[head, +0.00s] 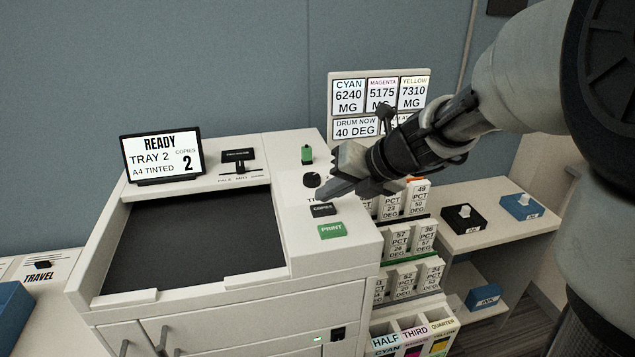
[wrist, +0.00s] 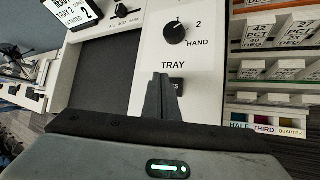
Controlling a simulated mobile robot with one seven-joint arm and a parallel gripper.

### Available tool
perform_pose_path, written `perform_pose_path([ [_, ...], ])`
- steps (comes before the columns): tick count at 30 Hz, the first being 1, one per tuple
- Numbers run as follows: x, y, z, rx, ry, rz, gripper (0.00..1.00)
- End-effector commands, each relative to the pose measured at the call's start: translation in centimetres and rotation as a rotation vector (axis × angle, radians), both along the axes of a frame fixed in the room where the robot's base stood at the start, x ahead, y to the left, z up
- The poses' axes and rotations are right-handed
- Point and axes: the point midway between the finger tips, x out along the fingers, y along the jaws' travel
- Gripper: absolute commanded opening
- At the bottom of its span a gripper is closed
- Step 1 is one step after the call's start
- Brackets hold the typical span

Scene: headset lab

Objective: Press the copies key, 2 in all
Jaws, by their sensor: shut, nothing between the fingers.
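The copies key (head: 323,210) is a small black key on the white copier top, just above the green print key (head: 332,231) in the head view. My gripper (head: 322,194) is shut and empty, its fingertips at or just over the copies key. In the wrist view my gripper (wrist: 162,80) hides most of the copies key (wrist: 177,86), so I cannot tell whether they touch. The copier's display (head: 161,153) reads READY, TRAY 2, A4 TINTED, COPIES 2.
A black tray knob (head: 312,180) and a green-topped switch (head: 307,154) stand behind the key. The dark copier bed (head: 200,240) lies to the left. Racks of labelled cartridges (head: 402,240) stand to the right, below a wall panel of readings (head: 379,95).

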Motion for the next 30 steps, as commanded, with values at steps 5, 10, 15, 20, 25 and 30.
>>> perform_pose_path([
  [5,0.00,0.00,0.00,0.000,0.000,0.000,0.00],
  [10,0.00,0.00,0.00,0.000,0.000,0.000,0.00],
  [15,0.00,0.00,0.00,0.000,0.000,0.000,0.00],
  [20,0.00,0.00,-0.02,0.000,0.000,0.000,0.00],
  [25,-0.01,-0.01,-0.43,0.000,0.001,0.000,0.00],
  [30,-0.01,0.00,-0.89,0.000,0.001,0.001,0.00],
])
